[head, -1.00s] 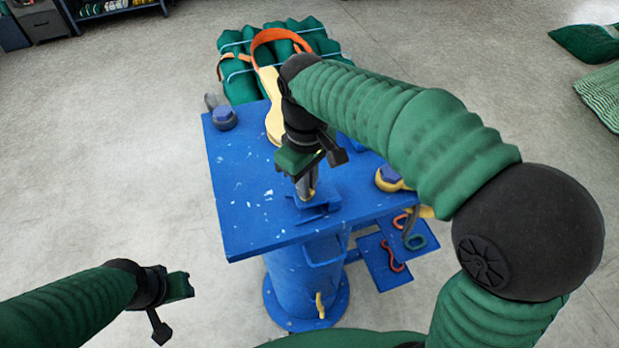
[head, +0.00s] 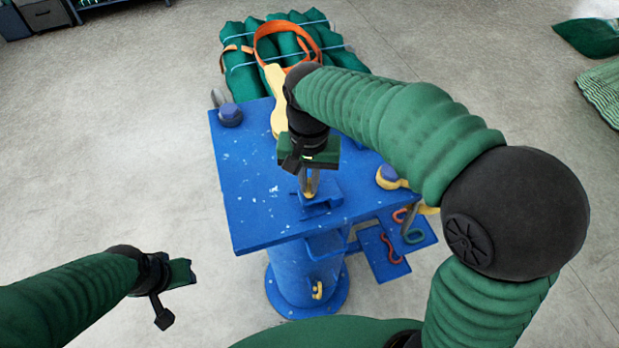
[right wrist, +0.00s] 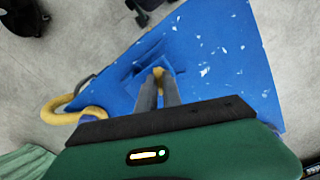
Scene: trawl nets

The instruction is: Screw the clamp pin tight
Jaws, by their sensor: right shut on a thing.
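The clamp pin (head: 309,194) shows as a small yellow piece in a blue clamp block (head: 328,199) on the blue table top (head: 250,190). My right gripper (head: 310,186) points down from above and is shut on the pin. In the right wrist view the pin's yellow top (right wrist: 158,71) shows between the ends of the grey fingers; its lower part and thread are hidden. My left gripper (head: 184,273) is at the lower left, away from the table. Its jaws are too unclear to judge.
Another fitting (head: 230,116) stands at the far left corner. A lower blue shelf (head: 385,262) holds red and green links. Green net bundles (head: 240,80) with an orange strap lie behind. The left table top is clear.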

